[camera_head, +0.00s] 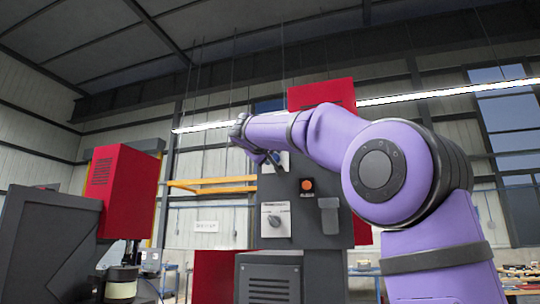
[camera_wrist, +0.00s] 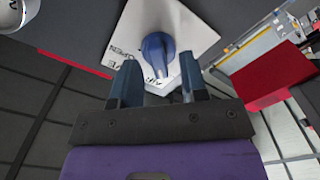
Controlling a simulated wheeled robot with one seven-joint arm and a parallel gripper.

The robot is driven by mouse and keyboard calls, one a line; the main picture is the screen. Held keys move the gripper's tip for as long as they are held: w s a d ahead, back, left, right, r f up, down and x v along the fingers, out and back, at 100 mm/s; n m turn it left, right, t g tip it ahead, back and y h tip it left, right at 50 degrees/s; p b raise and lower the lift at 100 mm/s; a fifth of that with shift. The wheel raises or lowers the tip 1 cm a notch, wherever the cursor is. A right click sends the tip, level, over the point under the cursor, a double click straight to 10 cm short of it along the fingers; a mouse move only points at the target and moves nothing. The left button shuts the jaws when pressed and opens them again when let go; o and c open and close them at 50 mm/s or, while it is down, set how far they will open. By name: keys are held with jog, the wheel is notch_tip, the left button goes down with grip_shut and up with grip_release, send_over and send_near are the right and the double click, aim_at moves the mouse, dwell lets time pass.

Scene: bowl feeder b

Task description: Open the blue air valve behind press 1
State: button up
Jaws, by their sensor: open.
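The blue air valve (camera_wrist: 157,52) is a rounded knob with a raised grip on a white plate (camera_wrist: 185,22). My gripper (camera_wrist: 160,80) is open, with one blue-grey finger on each side of the knob's lower end. I cannot tell whether either finger touches it. In the head view my gripper (camera_head: 269,157) is at the upper part of a dark grey machine panel (camera_head: 300,230), where the white plate (camera_head: 283,160) shows only in part. The knob is not clear there.
The panel also carries a grey rotary switch on a light plate (camera_head: 275,219), an orange button (camera_head: 307,185) and a grey box (camera_head: 329,216). Another machine with a red housing (camera_head: 122,190) stands at left.

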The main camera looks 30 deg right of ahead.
jog(key=shift+d, duration=0.1)
grip_shut()
jog(key=shift+m, duration=0.4)
jog(key=m, duration=1.2)
jog(key=shift+s+d+m, duration=0.15)
jog(key=shift+m, duration=0.25)
jog(key=m, duration=0.4)
jog(key=shift+m, duration=0.3)
